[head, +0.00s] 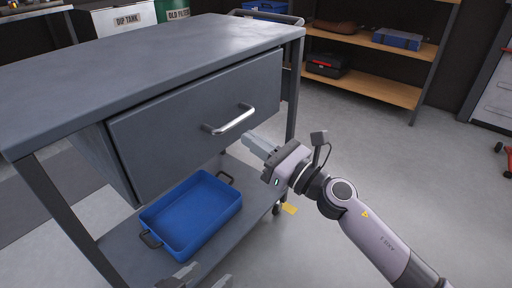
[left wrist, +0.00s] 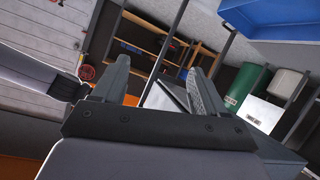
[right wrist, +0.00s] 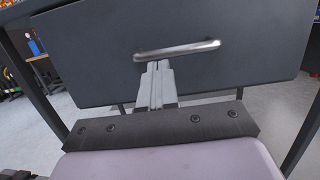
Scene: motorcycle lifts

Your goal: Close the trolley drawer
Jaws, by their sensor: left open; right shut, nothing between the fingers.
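The grey trolley drawer (head: 190,125) stands partly out from under the trolley's top, and its left side panel shows. Its silver bar handle (head: 232,120) is on the front; the handle also shows in the right wrist view (right wrist: 180,50). My right gripper (head: 252,138) is shut and empty in front of the drawer, near the handle. In the right wrist view its fingertips (right wrist: 157,66) appear just below the bar; I cannot tell whether they touch it. My left gripper (head: 198,280) is open and empty at the bottom edge, low before the trolley; it also shows in the left wrist view (left wrist: 160,82).
The trolley top (head: 150,60) is bare. A blue tray (head: 190,225) with dark handles sits on the trolley's lower shelf (head: 245,215). Wooden shelving (head: 365,85) stands at the back right.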

